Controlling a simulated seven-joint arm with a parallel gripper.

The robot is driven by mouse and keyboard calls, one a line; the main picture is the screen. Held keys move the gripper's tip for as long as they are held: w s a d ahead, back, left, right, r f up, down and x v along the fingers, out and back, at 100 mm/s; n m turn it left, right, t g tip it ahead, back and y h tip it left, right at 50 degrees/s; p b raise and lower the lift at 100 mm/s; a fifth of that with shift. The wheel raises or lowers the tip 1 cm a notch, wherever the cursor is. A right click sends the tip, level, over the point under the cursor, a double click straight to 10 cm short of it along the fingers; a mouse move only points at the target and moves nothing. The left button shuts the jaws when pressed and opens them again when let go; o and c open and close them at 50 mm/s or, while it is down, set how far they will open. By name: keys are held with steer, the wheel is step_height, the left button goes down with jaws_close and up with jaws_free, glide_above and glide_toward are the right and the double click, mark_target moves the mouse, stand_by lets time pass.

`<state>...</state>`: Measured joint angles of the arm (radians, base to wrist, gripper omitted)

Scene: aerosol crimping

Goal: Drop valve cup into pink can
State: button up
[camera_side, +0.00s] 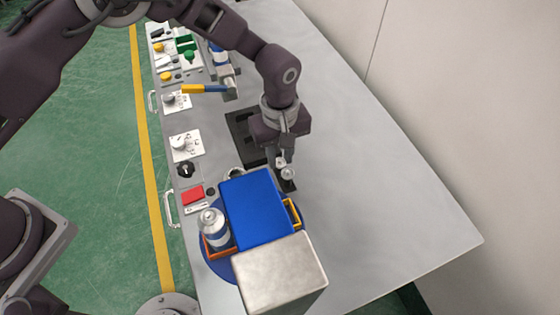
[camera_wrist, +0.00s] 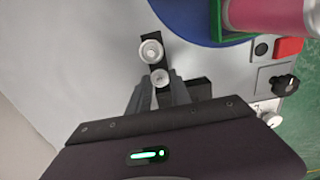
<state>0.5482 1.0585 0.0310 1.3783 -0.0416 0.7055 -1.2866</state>
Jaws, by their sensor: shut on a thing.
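My gripper (camera_side: 282,158) is shut on a small silver valve cup (camera_wrist: 160,77), which shows between the fingertips in the wrist view. A second silver valve cup (camera_wrist: 151,50) sits just beyond it on a dark strip (camera_wrist: 153,38); it also shows in the side view (camera_side: 287,174). I cannot tell whether the held cup is clear of the strip. The pink can (camera_wrist: 272,17) is partly in view at the top right of the wrist view, beside a green holder (camera_wrist: 215,20) on a blue round table (camera_wrist: 185,18). The pink can is not visible in the side view.
A blue box (camera_side: 258,207) and a grey metal block (camera_side: 280,272) stand over the round table. A silver can (camera_side: 213,226) stands in an orange holder. A yellow holder (camera_side: 293,212) is at right. Switches line the left bench edge. The bench's right side is clear.

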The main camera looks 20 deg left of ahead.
mark_target(234, 170)
steer(key=shift+r, duration=2.55)
steer(key=s+a+r, duration=0.1)
steer(key=s+r, duration=0.2)
steer(key=s, duration=0.1)
steer(key=s+a+r, duration=0.1)
steer(key=s+r, duration=0.3)
steer(key=s+a+r, duration=0.1)
steer(key=s+r, duration=0.3)
steer(key=shift+s, duration=0.25)
steer(key=shift+s+f, duration=0.1)
steer(key=shift+s, duration=0.05)
steer(key=shift+f, duration=1.4)
steer(key=shift+f, duration=0.15)
